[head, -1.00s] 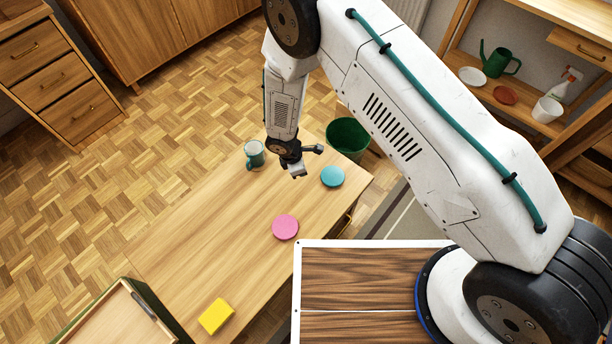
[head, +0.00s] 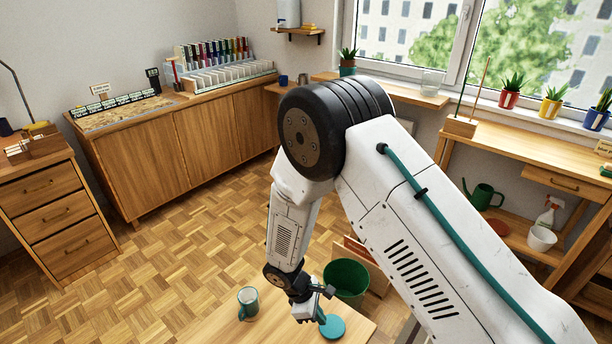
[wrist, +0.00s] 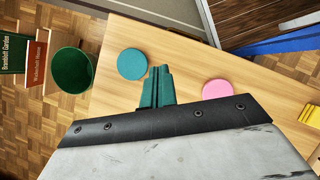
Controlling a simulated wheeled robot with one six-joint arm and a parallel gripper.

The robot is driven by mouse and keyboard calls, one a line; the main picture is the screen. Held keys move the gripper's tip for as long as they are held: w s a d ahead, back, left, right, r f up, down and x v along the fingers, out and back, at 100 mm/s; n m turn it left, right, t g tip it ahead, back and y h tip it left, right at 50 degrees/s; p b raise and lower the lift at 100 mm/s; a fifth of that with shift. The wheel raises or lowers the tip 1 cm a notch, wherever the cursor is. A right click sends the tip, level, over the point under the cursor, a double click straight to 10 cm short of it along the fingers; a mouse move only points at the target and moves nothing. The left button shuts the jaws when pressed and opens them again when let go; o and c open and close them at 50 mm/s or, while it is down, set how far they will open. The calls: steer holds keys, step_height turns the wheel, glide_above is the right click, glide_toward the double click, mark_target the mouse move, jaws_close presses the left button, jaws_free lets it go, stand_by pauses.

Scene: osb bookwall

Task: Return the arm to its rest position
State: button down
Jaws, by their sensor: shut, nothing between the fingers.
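My gripper (head: 314,311) hangs at the end of my folded arm, above the wooden table (head: 222,327) in the head view. In the wrist view its teal fingers (wrist: 156,88) are together with nothing between them. Beneath it on the table lie a teal disc (wrist: 132,64) and a pink disc (wrist: 217,90). They lie apart from each other.
A green bin (head: 346,279) stands on the floor beyond the table. A yellow block (wrist: 311,115) is at the right edge of the wrist view. A long cabinet (head: 185,150) and a drawer unit (head: 55,215) line the walls. Open parquet lies between.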

steer(key=s+d+r+m+g+y, duration=0.1)
steer(key=s+d+r+m, duration=0.2)
steer(key=r, duration=0.6)
steer(key=d+r+m, duration=0.3)
steer(key=d+r, duration=0.2)
steer(key=r, duration=0.4)
steer(key=s+d+r+m+g+y, duration=0.1)
steer(key=s+d+r+m, duration=0.2)
steer(key=r, duration=0.7)
steer(key=s+d+r+m+t+y, duration=0.1)
steer(key=s+d+r+m+t, duration=0.1)
steer(key=s+d+r, duration=0.4)
steer(key=s+d+r+m+t+y, duration=0.2)
steer(key=s+d+r+m, duration=0.3)
steer(key=s+r, duration=0.3)
step_height(320, 180, up, 4)
steer(key=shift+s+d+f+t, duration=0.1)
steer(key=shift+s+d+t, duration=0.05)
steer(key=shift+d+t, duration=0.3)
